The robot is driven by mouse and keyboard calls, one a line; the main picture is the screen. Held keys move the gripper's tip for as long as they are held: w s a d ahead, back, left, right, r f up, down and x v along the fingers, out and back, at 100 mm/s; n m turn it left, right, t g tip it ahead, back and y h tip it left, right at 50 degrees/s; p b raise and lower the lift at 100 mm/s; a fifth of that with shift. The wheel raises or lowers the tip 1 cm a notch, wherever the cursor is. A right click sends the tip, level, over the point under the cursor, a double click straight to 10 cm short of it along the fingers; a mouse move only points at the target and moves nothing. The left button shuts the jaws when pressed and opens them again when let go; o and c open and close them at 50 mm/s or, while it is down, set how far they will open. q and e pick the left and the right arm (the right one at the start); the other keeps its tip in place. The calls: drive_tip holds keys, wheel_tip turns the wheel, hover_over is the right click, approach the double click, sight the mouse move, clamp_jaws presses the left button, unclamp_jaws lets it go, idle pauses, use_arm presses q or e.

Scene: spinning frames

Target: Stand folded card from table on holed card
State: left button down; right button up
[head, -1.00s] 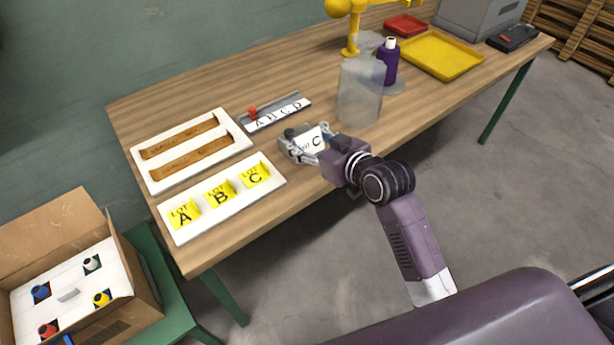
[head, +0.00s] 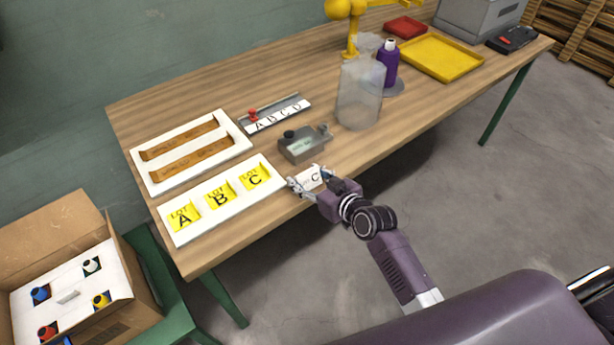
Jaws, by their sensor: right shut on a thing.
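My right gripper (head: 308,182) is shut on a small white folded card marked C (head: 314,178). It holds the card near the table's front edge, just right of the white board with the yellow lot labels. The fingers hide part of the card. A white holed card (head: 40,315) lies in the open cardboard box at the lower left. Blue, white, yellow and red round tops show in its holes, and a small pale piece (head: 67,295) is at its middle. My left gripper is not in view.
The white board with yellow labels A, B and C (head: 176,234) lies left of the gripper. A grey device (head: 303,145) stands behind it. A clear container (head: 358,100) and purple bottle (head: 389,62) stand further right. The box (head: 132,255) has raised flaps.

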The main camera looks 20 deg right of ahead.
drive_tip(key=shift+f, duration=0.2)
drive_tip(key=o, duration=0.7)
drive_tip(key=shift+o, duration=0.2)
drive_tip(key=shift+f+b, duration=0.1)
drive_tip(key=shift+b, duration=0.4)
drive_tip(key=v, duration=0.8)
drive_tip(key=shift+w+b, duration=0.15)
drive_tip(key=shift+b, duration=0.15)
drive_tip(key=shift+d, duration=0.15)
